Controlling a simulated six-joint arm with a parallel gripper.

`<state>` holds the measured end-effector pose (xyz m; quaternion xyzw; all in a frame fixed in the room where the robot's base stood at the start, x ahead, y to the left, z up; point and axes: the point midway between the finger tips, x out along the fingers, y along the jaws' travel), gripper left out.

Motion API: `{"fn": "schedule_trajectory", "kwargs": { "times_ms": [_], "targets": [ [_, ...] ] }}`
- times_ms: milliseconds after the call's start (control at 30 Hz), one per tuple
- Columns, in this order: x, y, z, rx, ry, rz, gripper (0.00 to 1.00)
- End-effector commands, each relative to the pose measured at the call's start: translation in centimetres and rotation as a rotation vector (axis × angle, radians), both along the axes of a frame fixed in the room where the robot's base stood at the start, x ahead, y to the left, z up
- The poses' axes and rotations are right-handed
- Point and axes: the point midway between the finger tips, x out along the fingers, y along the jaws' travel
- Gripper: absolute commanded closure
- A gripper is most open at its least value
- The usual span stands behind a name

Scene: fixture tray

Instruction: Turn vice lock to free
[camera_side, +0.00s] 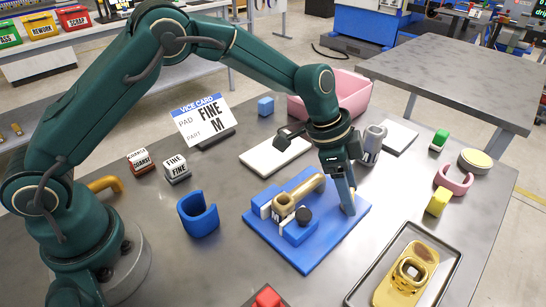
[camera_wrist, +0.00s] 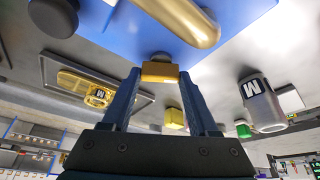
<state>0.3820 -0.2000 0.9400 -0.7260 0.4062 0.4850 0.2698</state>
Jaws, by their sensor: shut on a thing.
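The blue vice plate (camera_side: 322,243) lies on the table and carries blue jaws with a brass part (camera_side: 284,205) marked M between them. A black knob (camera_side: 304,215) stands by the near jaw. My gripper (camera_side: 348,208) points down at the plate's right side. In the wrist view, my gripper (camera_wrist: 160,75) is shut on a small yellow block (camera_wrist: 160,72), which looks like the lock's handle. A dark round piece shows just behind that block, by the plate edge. My fingers mostly hide the block in the side view, so its turn angle cannot be told.
A dark tray (camera_side: 444,273) with another brass part is at the front right. A blue C-shaped piece (camera_side: 198,215) stands left of the plate. A grey cylinder (camera_side: 373,143) stands close behind my gripper. A white pad (camera_side: 272,157) and the vice card (camera_side: 203,122) are behind.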

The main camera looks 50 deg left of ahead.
Motion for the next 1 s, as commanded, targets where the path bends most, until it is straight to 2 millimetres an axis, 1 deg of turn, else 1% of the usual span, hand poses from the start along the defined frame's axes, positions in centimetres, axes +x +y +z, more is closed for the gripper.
{"fn": "schedule_trajectory", "kwargs": {
  "times_ms": [200, 500, 700, 1000],
  "targets": [
    [0.22, 0.12, -0.03, 0.0, -0.002, -0.202, 0.96],
    [0.34, 0.14, -0.03, 0.002, -0.004, -0.425, 0.96],
    [0.36, 0.14, -0.01, 0.002, -0.004, -0.515, 0.96],
    [0.34, 0.15, -0.01, 0.004, -0.003, -0.567, 0.96]
  ]
}}
